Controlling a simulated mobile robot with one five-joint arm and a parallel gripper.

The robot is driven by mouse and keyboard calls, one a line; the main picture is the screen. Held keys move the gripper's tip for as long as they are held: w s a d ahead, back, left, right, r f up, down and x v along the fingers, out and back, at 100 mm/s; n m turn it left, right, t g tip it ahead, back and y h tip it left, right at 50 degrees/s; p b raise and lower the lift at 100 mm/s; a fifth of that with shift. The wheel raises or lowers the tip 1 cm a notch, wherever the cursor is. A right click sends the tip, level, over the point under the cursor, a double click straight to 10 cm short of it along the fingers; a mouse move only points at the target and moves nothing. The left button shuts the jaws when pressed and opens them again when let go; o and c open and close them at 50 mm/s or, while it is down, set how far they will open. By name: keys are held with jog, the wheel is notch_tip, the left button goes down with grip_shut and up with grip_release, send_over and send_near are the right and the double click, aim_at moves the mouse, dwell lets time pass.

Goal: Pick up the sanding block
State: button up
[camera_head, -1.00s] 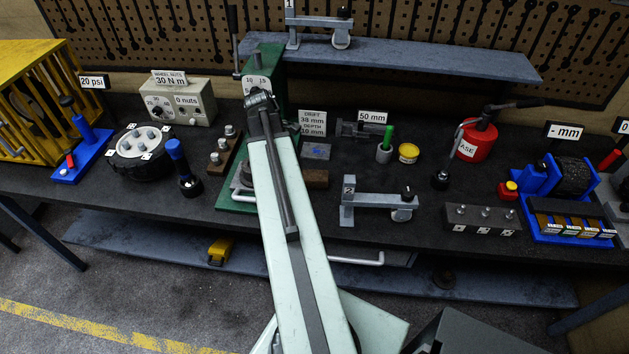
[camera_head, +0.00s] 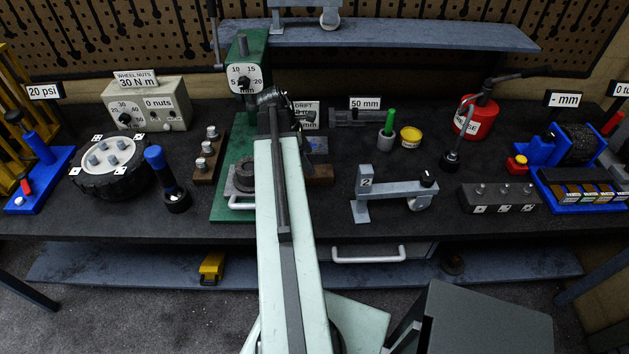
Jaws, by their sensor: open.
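A dark brown block (camera_head: 320,174) lies on the bench just right of the green press. It may be the sanding block, but no label confirms this. My arm hides its left end. My gripper (camera_head: 290,112) is at the far end of my pale arm, in front of the press and above the bench. Its jaws are open, small and partly hidden by the arm. It appears beyond and above the brown block, apart from it, and I see nothing held.
The green press (camera_head: 232,140) stands close left of my arm. A grey clamp stand marked 2 (camera_head: 390,187) is right of the block. A green-handled tool in a cup (camera_head: 387,140) and a yellow tin (camera_head: 410,137) stand behind it. Bare bench lies at front centre.

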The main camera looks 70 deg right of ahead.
aim_at(318, 171)
jog(key=shift+w+f, duration=0.1)
jog(key=shift+w, duration=0.05)
jog(key=b+x, duration=0.4)
jog(key=x, duration=0.1)
jog(key=b+x, duration=0.3)
jog(key=shift+s+a, duration=0.1)
jog(key=shift+s, duration=0.35)
jog(key=shift+r, duration=0.25)
jog(key=shift+f, duration=0.25)
jog(key=c, duration=1.6)
notch_tip(318, 171, up, 11)
jog(key=p, duration=1)
jog(key=shift+p, duration=0.3)
jog(key=shift+f, duration=0.2)
